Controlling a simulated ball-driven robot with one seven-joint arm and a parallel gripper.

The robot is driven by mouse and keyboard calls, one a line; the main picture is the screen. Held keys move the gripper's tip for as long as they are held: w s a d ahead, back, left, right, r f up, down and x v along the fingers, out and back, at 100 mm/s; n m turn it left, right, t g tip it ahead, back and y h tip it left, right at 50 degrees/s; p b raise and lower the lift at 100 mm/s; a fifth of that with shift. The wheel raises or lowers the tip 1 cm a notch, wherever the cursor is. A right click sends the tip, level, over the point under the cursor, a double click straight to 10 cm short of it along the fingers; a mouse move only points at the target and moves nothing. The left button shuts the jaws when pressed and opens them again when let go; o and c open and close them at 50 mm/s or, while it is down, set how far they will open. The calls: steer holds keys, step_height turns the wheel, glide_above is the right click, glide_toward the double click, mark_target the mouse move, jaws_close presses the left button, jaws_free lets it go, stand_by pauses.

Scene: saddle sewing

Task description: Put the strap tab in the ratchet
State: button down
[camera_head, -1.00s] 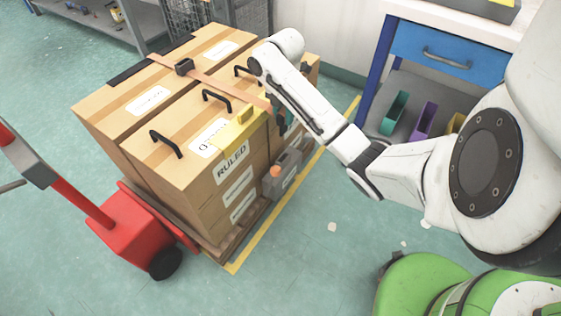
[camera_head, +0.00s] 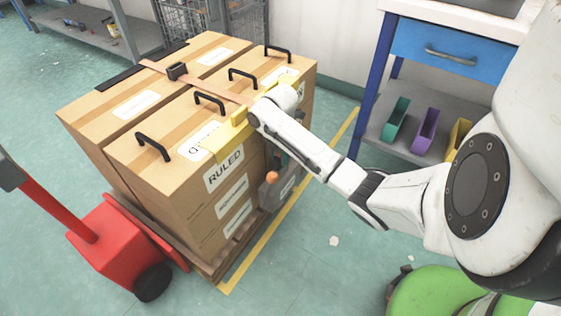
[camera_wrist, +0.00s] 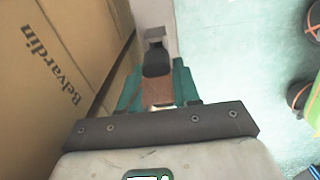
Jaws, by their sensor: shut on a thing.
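My gripper (camera_wrist: 158,88) has teal fingers shut on the brown strap (camera_wrist: 158,93) just behind its dark strap tab (camera_wrist: 157,62). The tab points away from the wrist, towards a grey body with a dark opening, which looks like the ratchet (camera_wrist: 163,14). I cannot tell whether the tab touches it. In the head view the grey ratchet (camera_head: 270,197) with an orange knob is low on the cartons' right side. My gripper is just above it, mostly hidden by my arm. The strap (camera_head: 215,88) crosses the carton tops through a dark buckle (camera_head: 177,71).
Strapped cartons (camera_head: 180,190) stand on a wooden pallet (camera_head: 214,268), with a yellow edge protector (camera_head: 228,138) on top. A red pallet truck (camera_head: 115,245) is at left. A blue-drawer bench (camera_head: 445,48) with coloured bins stands at right. Floor right of the pallet is mostly clear.

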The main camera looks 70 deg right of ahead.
steer(key=shift+f, duration=0.55)
steer(key=c, duration=0.8)
jaws_free()
steer(key=shift+f, duration=0.15)
step_height(320, 180, up, 12)
steer(key=p, duration=0.5)
